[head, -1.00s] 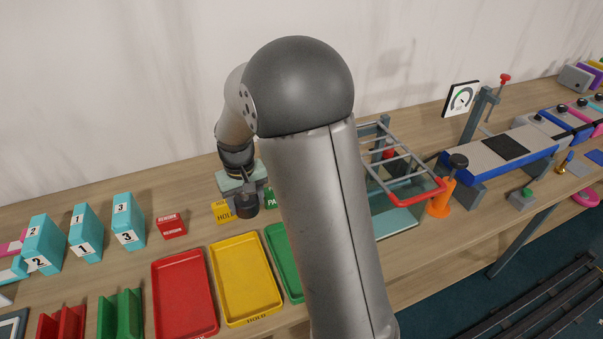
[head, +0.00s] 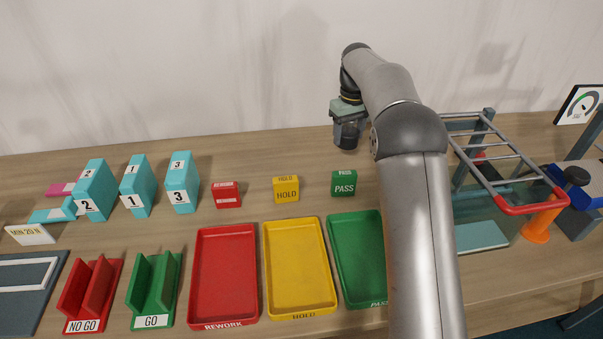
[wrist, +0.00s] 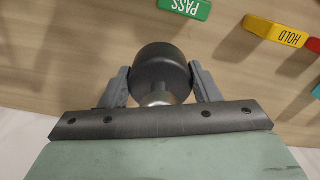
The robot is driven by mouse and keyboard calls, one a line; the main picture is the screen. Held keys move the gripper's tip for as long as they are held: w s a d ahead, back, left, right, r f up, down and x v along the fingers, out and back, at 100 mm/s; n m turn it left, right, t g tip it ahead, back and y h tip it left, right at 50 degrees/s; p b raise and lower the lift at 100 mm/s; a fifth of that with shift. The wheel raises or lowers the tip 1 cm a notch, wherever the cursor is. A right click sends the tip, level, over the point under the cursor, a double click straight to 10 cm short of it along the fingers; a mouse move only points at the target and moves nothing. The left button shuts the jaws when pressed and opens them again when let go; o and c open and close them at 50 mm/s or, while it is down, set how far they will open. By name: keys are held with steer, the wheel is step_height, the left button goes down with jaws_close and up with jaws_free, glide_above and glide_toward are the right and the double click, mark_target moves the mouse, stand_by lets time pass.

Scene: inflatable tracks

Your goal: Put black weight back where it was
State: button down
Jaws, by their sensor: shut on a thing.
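The black weight (wrist: 160,72) is a dark, rounded cylinder with a paler metal part near the jaws. My gripper (wrist: 161,88) is shut on it, one finger on each side. In the head view, my gripper (head: 348,122) is toward the back of the table, behind the green PASS block (head: 344,184), with the dark weight (head: 347,136) hanging below it. The exact gap between weight and tabletop cannot be told.
Red REWORK (head: 226,196) and yellow HOLD (head: 286,190) blocks stand left of PASS. Red (head: 225,275), yellow (head: 300,268) and green (head: 358,258) trays lie in front. A grey frame with a red bar (head: 535,209) and an orange post (head: 537,228) stand right.

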steer(key=shift+w+a, duration=0.25)
steer(key=shift+a, duration=0.15)
steer(key=w+a+f+p, duration=0.1)
steer(key=a+f, duration=0.1)
steer(key=a, duration=0.2)
steer(key=w+a+f+p, duration=0.1)
steer(key=a+f+p, duration=0.1)
steer(key=a+f, duration=0.1)
steer(key=w+a+f+p, duration=0.1)
steer(key=w+a+f, duration=0.1)
steer(key=a+f, duration=0.1)
steer(key=shift+w+a+f+p, duration=0.1)
steer(key=shift+a+p, duration=0.3)
steer(key=shift+a, duration=0.4)
steer(key=shift+w+a+f+p, duration=0.15)
steer(key=shift+a+f+p, duration=0.15)
steer(key=shift+a+f, duration=0.35)
steer(key=shift+d+f+p, duration=0.15)
steer(key=shift+f+p, duration=0.4)
steer(key=shift+f, duration=1)
steer(key=shift+f, duration=0.15)
steer(key=shift+c, duration=2.4)
jaws_free()
steer(key=shift+f, duration=0.15)
